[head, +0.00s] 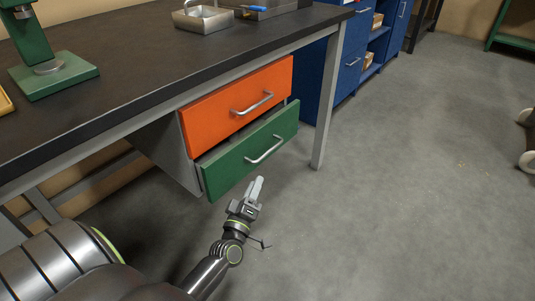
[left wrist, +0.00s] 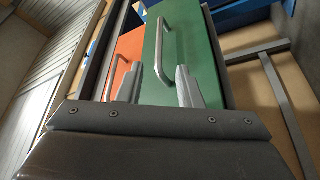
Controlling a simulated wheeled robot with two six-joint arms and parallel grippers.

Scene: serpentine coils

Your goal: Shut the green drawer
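The green drawer (head: 250,153) is the lower of two under the workbench. It stands partly open, its front further out than the orange drawer (head: 237,105) above it, with a dark gap along its top edge. Its silver bar handle (head: 264,150) faces the room. My left gripper (head: 258,183) is just in front of and below the green front, apart from it as far as I can tell. In the left wrist view the fingers (left wrist: 160,68) are spread and empty, pointing at the green front (left wrist: 190,35), with the handle (left wrist: 160,45) beyond them. My right gripper is not in view.
The black bench top (head: 110,90) carries a green machine (head: 55,72) and a metal tray (head: 203,18). A grey table leg (head: 328,100) stands right of the drawers. Blue shelving (head: 350,70) is behind it.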

